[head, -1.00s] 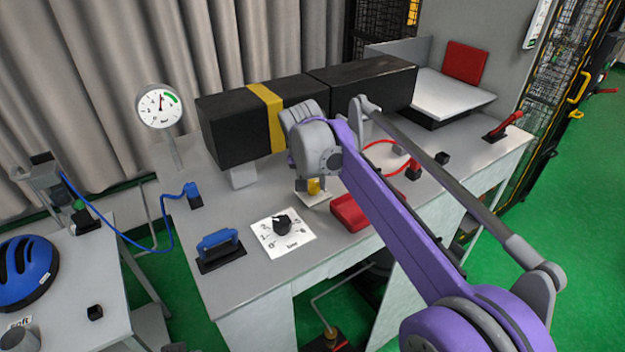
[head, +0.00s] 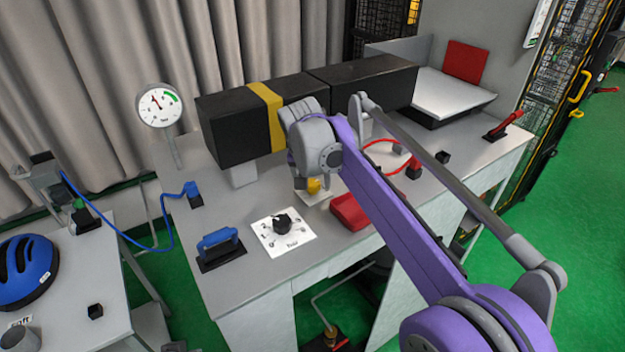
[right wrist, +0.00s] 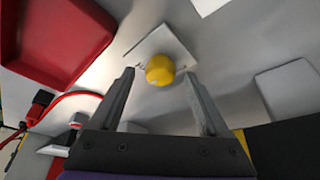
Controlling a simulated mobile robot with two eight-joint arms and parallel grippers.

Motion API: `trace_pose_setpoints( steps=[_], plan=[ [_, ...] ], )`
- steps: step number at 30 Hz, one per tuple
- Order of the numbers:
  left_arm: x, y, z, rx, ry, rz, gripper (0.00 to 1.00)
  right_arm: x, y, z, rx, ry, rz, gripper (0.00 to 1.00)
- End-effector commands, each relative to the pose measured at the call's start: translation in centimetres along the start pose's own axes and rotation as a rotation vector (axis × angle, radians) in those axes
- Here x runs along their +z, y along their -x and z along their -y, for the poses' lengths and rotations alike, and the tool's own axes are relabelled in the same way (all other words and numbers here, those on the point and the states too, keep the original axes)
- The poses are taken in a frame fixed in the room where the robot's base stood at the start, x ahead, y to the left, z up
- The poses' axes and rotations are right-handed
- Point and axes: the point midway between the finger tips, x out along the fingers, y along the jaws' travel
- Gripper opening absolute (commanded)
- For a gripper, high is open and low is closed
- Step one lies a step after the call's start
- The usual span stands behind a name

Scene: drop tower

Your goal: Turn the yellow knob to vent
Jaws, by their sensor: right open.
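The yellow knob (head: 314,186) sits on a small pale plate (head: 318,200) on the grey bench top, partly hidden by my right arm. In the right wrist view the knob (right wrist: 160,70) shows as a round yellow cap on its square plate (right wrist: 172,45). My right gripper (head: 303,183) is over the knob. In the right wrist view its two fingers (right wrist: 158,82) are open, one on each side of the knob's near edge, with gaps showing; I cannot tell how far down they reach. The plate's markings are too small to read. My left gripper is not in view.
A red tray (head: 350,212) lies close right of the knob. A black dial on a white card (head: 297,243) and a blue handle (head: 218,243) stand to the left. A black box with a yellow band (head: 230,130) is behind, with a gauge (head: 160,106) beside it.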

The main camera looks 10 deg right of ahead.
Motion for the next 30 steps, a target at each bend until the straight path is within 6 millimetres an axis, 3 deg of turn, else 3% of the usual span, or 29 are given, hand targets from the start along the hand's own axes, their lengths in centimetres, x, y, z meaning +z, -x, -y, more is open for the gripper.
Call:
trace_pose_setpoints(
  steps=[15,21,30],
  plan=[
    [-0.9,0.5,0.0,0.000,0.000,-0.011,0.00,-0.1,9.2,0.1,-0.001,0.000,-0.001,0.79],
    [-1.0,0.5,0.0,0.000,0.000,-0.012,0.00,0.0,10.4,0.0,0.000,0.000,0.000,0.79],
    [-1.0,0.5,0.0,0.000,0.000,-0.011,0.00,0.0,10.4,0.0,0.000,0.000,0.000,0.79]
  ],
)
